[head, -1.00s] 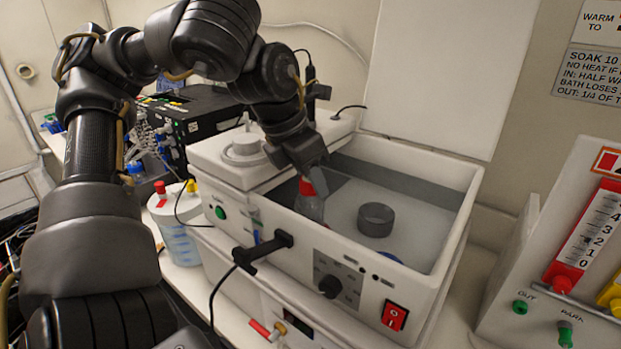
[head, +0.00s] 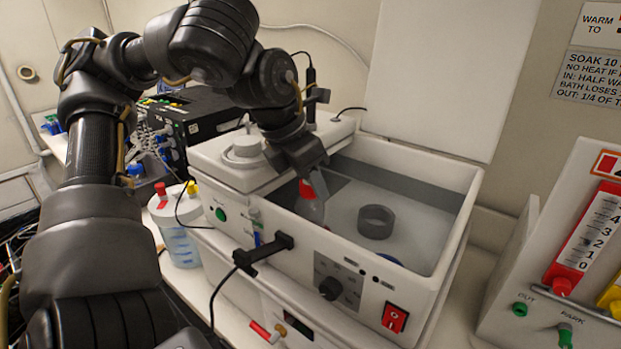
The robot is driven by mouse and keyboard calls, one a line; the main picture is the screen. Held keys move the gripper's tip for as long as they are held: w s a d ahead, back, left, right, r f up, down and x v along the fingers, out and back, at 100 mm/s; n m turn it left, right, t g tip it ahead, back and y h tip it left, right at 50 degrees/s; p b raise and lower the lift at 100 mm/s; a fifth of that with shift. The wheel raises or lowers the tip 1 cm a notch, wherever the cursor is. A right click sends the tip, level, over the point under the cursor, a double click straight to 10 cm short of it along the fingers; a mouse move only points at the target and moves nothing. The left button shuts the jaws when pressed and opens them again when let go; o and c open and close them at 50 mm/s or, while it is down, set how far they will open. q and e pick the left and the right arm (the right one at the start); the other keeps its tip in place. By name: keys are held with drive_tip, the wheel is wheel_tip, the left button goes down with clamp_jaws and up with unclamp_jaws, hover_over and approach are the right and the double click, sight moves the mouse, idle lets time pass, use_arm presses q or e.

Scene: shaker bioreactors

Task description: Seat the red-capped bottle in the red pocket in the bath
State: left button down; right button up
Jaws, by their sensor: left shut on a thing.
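The red-capped bottle (head: 311,209) is inside the white bath (head: 455,197), near its left front wall. Its red cap (head: 307,190) is between the fingertips of my left gripper (head: 314,186), which is shut on it. The bottle's lower part is hidden by the front wall, so I cannot tell whether it touches the floor or sits in a pocket. A grey ring-shaped pocket (head: 376,221) stands to the right of the bottle. A blue piece (head: 391,258) shows partly behind the front wall. No red pocket is visible. My right gripper is not in view.
The raised white lid (head: 430,75) stands behind the bath. A black handle (head: 263,254) juts from the front panel. A white rack with a red scale (head: 585,240) is at the right. A jug of bluish liquid (head: 181,242) stands at the left.

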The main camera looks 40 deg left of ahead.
sight(313, 201)
use_arm(q)
drive_tip(key=shift+w+p, duration=0.15)
drive_tip(key=shift+p, duration=0.15)
drive_tip(key=shift+f+b, duration=1.4)
drive_tip(key=shift+f, duration=0.9)
drive_tip(key=c, duration=0.9)
unclamp_jaws()
drive_tip(key=shift+r, duration=0.15)
drive_tip(key=p+v, duration=0.1)
drive_tip(key=v, duration=0.9)
drive_tip(key=shift+s+r, duration=0.25)
drive_tip(key=shift+s, duration=0.05)
